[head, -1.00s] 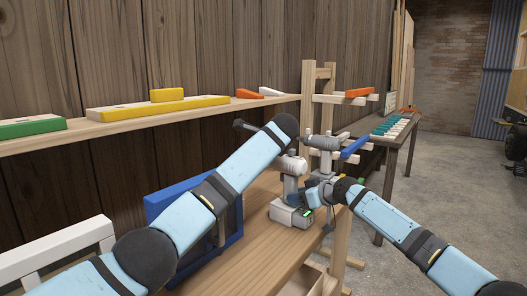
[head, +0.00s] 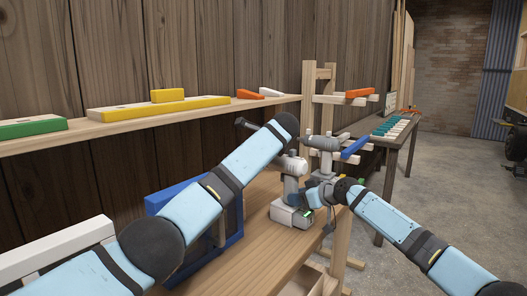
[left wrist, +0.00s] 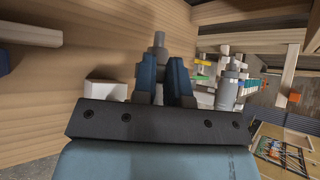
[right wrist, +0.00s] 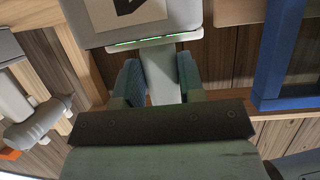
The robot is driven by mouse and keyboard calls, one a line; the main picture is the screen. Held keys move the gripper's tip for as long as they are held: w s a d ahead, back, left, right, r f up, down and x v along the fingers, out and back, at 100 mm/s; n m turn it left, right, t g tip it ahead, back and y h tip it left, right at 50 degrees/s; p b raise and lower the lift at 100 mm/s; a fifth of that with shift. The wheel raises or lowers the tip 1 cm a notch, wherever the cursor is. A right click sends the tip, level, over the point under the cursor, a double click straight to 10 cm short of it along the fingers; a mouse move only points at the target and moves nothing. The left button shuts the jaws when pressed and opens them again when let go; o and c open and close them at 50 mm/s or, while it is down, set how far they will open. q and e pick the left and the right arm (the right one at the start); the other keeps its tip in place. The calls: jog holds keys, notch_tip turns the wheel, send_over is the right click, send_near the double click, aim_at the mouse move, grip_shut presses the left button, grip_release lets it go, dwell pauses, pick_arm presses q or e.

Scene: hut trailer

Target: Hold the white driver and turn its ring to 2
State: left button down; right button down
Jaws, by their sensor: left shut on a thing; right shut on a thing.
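The white driver (head: 291,187) stands upright on the workbench, on its wide battery foot (head: 291,213) with a small green light. My right gripper (head: 312,197) is at its handle. In the right wrist view my right gripper (right wrist: 160,82) is shut on the pale handle (right wrist: 159,72), with the battery foot just beyond the fingertips. My left gripper is hidden behind its own arm in the head view. In the left wrist view my left gripper (left wrist: 162,78) is shut around the driver's front part, with a grey tip (left wrist: 159,39) showing beyond. The ring and its numbers cannot be made out.
A grey driver-like tool (head: 323,146) stands close behind, beside a wooden rack (head: 308,85). A blue frame (head: 235,220) stands left on the workbench (head: 245,262). A wall shelf (head: 190,116) holds coloured blocks. The bench front is clear.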

pick_arm(q)
jog(key=shift+w+d+r+m+g+y, duration=0.2)
jog(key=shift+w+d+m+g+y, duration=0.1)
jog(key=shift+w+m+g, duration=0.25)
jog(key=shift+s, duration=0.1)
jog(key=shift+s+d+f+g, duration=0.1)
jog(key=shift+g, duration=0.15)
jog(key=c, duration=1.2)
grip_release()
jog(key=shift+o, duration=0.2)
jog(key=v, duration=1.2)
